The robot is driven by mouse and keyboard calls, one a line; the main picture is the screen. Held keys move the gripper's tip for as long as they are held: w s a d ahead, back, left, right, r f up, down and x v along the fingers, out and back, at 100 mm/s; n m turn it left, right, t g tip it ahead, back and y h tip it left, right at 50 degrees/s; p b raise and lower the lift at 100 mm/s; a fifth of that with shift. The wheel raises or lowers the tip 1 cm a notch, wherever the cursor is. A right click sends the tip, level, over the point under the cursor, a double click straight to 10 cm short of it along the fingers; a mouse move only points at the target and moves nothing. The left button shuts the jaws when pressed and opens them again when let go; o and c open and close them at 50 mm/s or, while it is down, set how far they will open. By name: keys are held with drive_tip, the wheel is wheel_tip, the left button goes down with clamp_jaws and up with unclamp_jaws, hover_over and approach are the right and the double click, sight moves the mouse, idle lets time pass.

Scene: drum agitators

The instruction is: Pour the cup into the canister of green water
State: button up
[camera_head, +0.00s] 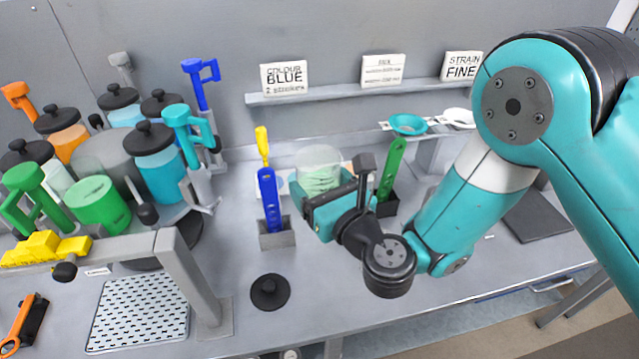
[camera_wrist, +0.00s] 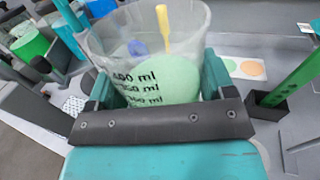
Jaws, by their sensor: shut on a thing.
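A clear measuring cup (camera_head: 319,162) with black ml marks stands out above my gripper (camera_head: 335,200) in the head view. The cup also fills the middle of the wrist view (camera_wrist: 125,45), between the two teal fingers of my gripper (camera_wrist: 160,92). My gripper is shut on it. Something pale green shows in its lower part, and the cup looks about upright. The canister of green water (camera_head: 100,207) stands at the left on the carousel, with no lid seen on it. It seems to show at the upper left of the wrist view (camera_wrist: 32,45). The cup is well right of it.
Lidded blue (camera_head: 158,172) and orange (camera_head: 67,135) canisters stand around the green one. A grey post (camera_head: 190,280) and rail with yellow piece (camera_head: 45,250) stand in front. A black lid (camera_head: 270,291) lies on the bench. A blue tool in a holder (camera_head: 277,236) stands between cup and carousel.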

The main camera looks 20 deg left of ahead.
wheel_tip(320, 180, down, 12)
drive_tip(key=b, duration=1.2)
drive_tip(key=shift+b, duration=0.3)
